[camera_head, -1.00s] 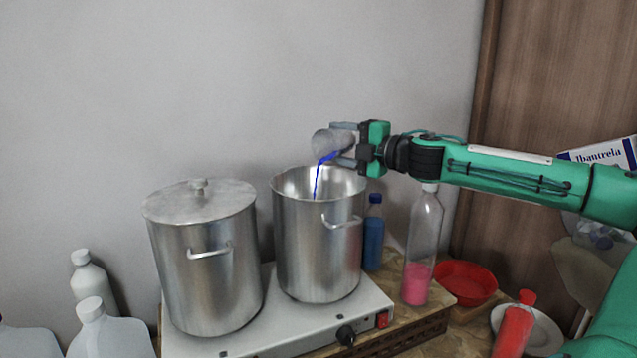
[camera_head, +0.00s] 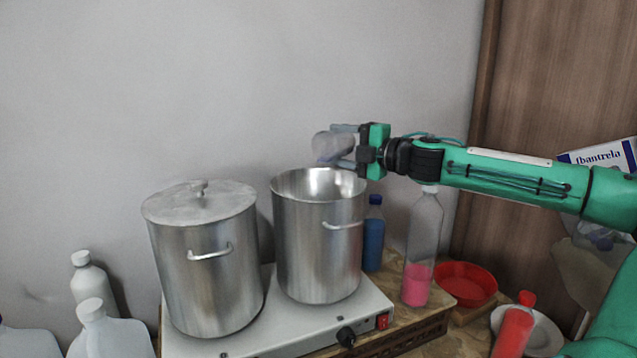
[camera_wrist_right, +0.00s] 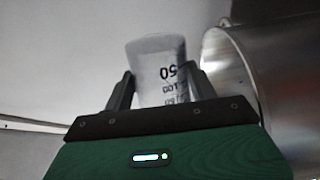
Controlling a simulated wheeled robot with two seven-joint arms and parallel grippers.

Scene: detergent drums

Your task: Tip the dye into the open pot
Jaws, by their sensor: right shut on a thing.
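The open pot (camera_head: 318,245) is the right one of two steel pots and has no lid. My right gripper (camera_head: 345,147) is shut on a clear measuring cup (camera_head: 325,147), tilted with its mouth towards the left, above the pot's rim. No blue stream shows at the cup's mouth now. In the right wrist view the cup (camera_wrist_right: 160,72) with black volume marks sits between the two fingers (camera_wrist_right: 160,95), and the pot's rim and wall (camera_wrist_right: 235,65) show to the right. The bottom of the pot is hidden. My left gripper is not in view.
A lidded pot (camera_head: 205,265) stands left on the same white hotplate (camera_head: 290,330). Right of it are a blue bottle (camera_head: 373,235), a clear bottle with pink contents (camera_head: 418,285), a red bowl (camera_head: 466,284) and a red bottle (camera_head: 514,325). White jugs (camera_head: 95,330) stand at lower left.

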